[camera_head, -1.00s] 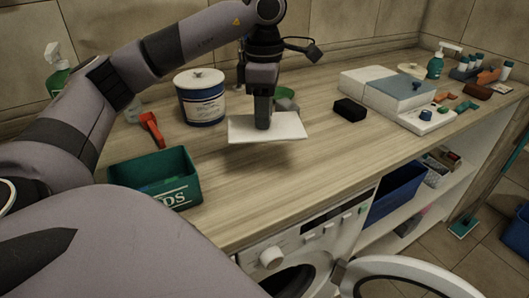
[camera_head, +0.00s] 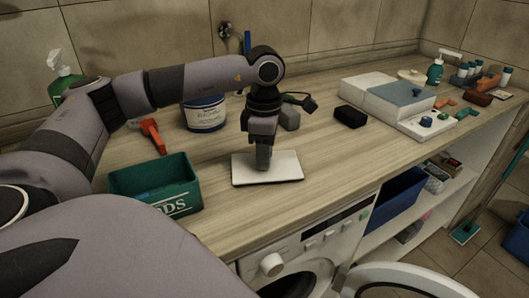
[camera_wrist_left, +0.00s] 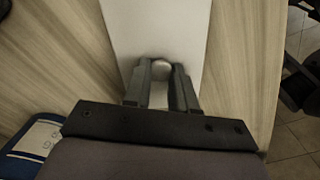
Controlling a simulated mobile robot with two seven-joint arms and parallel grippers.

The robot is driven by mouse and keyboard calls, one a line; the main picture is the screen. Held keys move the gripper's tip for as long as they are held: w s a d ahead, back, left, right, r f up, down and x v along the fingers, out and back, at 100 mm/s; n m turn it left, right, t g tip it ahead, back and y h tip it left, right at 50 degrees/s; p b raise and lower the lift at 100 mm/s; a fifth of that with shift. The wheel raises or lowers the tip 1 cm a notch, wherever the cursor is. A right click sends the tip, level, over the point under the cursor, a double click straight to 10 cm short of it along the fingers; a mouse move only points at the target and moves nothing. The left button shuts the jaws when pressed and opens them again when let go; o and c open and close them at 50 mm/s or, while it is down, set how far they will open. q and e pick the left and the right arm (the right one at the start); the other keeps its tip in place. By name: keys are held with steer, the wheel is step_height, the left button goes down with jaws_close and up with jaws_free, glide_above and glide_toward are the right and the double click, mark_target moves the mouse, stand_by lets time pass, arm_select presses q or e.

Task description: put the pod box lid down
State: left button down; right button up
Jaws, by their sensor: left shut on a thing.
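The pod box lid (camera_head: 282,169) is a flat white rectangular panel, low at the front of the wooden counter. In the head view it looks to be at or just above the surface; I cannot tell whether it touches. My left gripper (camera_head: 263,166) points down onto the lid and is shut on its small round knob. The left wrist view shows the knob (camera_wrist_left: 162,68) between the two fingers, with the pale lid (camera_wrist_left: 155,25) beyond. The green pod box (camera_head: 157,185) stands open on the counter, left of and apart from the lid. My right gripper is not in view.
A grey block (camera_head: 290,118) and a black block (camera_head: 350,114) lie further back. The washing machine (camera_head: 310,250) is below the counter's front edge. Bare counter (camera_head: 335,158) lies right of the lid.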

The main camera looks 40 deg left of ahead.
arm_select(q)
steer(key=c, duration=0.9)
jaws_free()
steer(key=shift+f, duration=0.1)
step_height(320, 180, up, 12)
steer(key=shift+r, duration=0.2)
